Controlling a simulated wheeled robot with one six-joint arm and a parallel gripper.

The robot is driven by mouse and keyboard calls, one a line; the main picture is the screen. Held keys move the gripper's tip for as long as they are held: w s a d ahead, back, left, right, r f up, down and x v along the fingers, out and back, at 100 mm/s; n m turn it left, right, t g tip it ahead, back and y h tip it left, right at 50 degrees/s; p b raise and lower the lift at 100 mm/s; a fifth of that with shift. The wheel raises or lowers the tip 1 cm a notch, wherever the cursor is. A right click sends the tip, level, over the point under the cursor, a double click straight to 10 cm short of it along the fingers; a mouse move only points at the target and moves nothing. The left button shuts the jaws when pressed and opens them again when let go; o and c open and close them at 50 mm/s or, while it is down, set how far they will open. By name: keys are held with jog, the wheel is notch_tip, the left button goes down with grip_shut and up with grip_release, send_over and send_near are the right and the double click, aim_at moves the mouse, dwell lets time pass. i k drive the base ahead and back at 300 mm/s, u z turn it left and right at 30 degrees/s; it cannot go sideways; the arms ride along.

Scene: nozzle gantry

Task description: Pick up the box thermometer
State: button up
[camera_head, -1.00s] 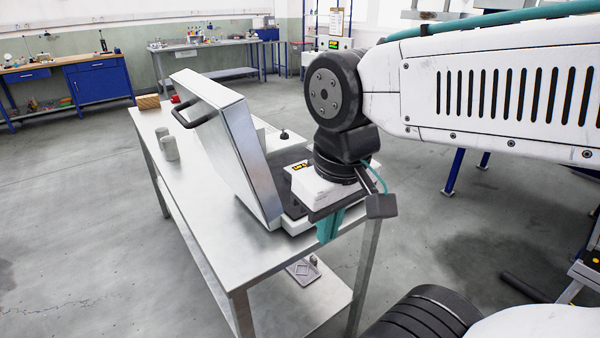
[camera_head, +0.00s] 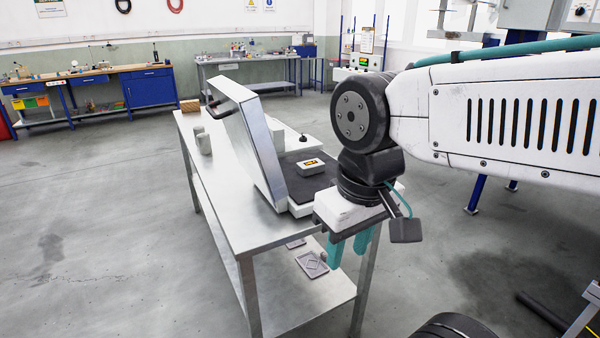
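My gripper (camera_head: 348,256) hangs pointing down in front of and right of the thermometer, by the table's near right corner. Its two teal fingers are apart with nothing visible between them. The thermometer is in full view and apart from the gripper.
The metal table (camera_head: 228,192) has grey cylinders (camera_head: 203,142) and a wooden block (camera_head: 190,105) at its far left. Its lower shelf (camera_head: 290,300) holds flat grey parts. The raised lid, with a black handle, stands close left of the thermometer. Open floor lies left.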

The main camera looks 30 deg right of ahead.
aim_at(309, 168)
jog(key=u, duration=1.15)
jog(key=i, duration=1.2)
jog(key=z, duration=3)
